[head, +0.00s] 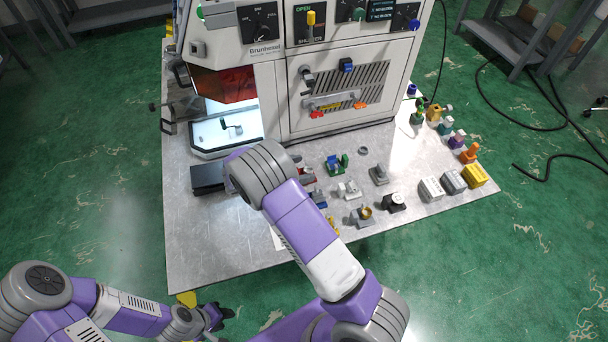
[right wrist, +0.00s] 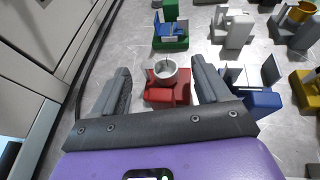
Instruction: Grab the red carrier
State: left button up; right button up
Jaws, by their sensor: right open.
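The red carrier (right wrist: 160,96) sits on the metal table in the right wrist view, with a round silvery cup-like part on top. My right gripper (right wrist: 162,72) is open, its two dark fingers on either side of the carrier with gaps visible. I cannot tell how its height compares with the carrier's. In the head view only a bit of the red carrier (head: 307,173) shows past my right arm, which hides the right gripper. My left gripper (head: 216,316) is low at the left, off the table's front edge; its fingers are too small to judge.
A green carrier (right wrist: 171,42) stands beyond the red one, and a blue carrier (right wrist: 262,99) close to its right. Several other carriers and parts crowd the table (head: 225,245). The machine (head: 340,80) rises behind. A black box (head: 208,178) lies at the left.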

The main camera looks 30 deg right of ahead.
aim_at(306, 168)
jog(key=x, duration=0.3)
jog(key=shift+f, duration=0.1)
jog(key=c, duration=1.2)
